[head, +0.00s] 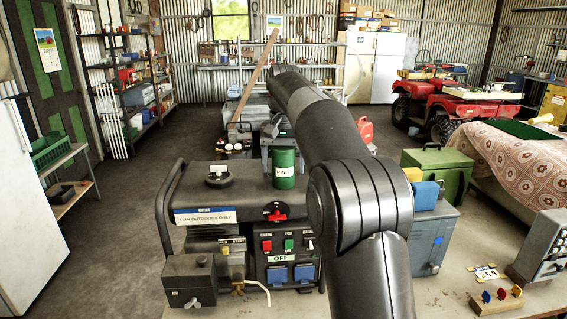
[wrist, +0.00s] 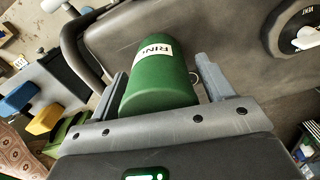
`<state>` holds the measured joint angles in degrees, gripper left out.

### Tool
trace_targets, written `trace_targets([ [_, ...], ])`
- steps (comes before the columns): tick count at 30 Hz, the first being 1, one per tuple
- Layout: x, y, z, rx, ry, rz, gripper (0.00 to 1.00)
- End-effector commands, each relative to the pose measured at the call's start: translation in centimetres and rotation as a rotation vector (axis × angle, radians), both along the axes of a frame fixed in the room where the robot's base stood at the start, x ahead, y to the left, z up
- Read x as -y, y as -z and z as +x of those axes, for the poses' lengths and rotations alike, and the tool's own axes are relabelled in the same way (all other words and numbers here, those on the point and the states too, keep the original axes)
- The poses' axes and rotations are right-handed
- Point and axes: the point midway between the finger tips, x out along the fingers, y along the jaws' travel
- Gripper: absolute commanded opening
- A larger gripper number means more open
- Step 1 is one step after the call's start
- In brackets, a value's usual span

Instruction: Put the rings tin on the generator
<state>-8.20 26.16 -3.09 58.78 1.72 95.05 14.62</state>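The rings tin (head: 284,169) is a green cylinder with a white label, upright on the top of the generator (head: 245,190) in the head view. The generator is a dark machine with a tube frame, coloured switches and blue sockets. The generator top (wrist: 225,40) shows behind the tin. In the head view my arm hides part of the generator's right side.
A black round cap (head: 218,176) is on the generator's top left, and a red knob (head: 276,213) is on its front. A grey box (head: 430,240) and a green case (head: 438,170) stand to the right. The bench front holds small coloured pegs (head: 500,296).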

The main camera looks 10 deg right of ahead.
Motion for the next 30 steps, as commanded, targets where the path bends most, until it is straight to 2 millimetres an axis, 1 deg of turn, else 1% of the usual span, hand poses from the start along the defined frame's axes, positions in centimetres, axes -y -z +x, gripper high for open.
trace_targets([
  [8,0.0,-0.1,0.0,0.000,0.000,0.000,0.77],
  [11,0.0,-0.5,0.0,0.001,0.000,0.000,0.77],
  [14,0.0,-1.5,0.1,0.002,0.000,0.001,0.77],
  [21,0.0,-4.8,0.1,0.002,0.000,0.000,0.77],
  [24,0.0,-5.9,0.1,0.002,0.000,0.001,0.77],
  [30,0.0,-7.3,0.1,0.001,0.000,0.000,0.77],
])
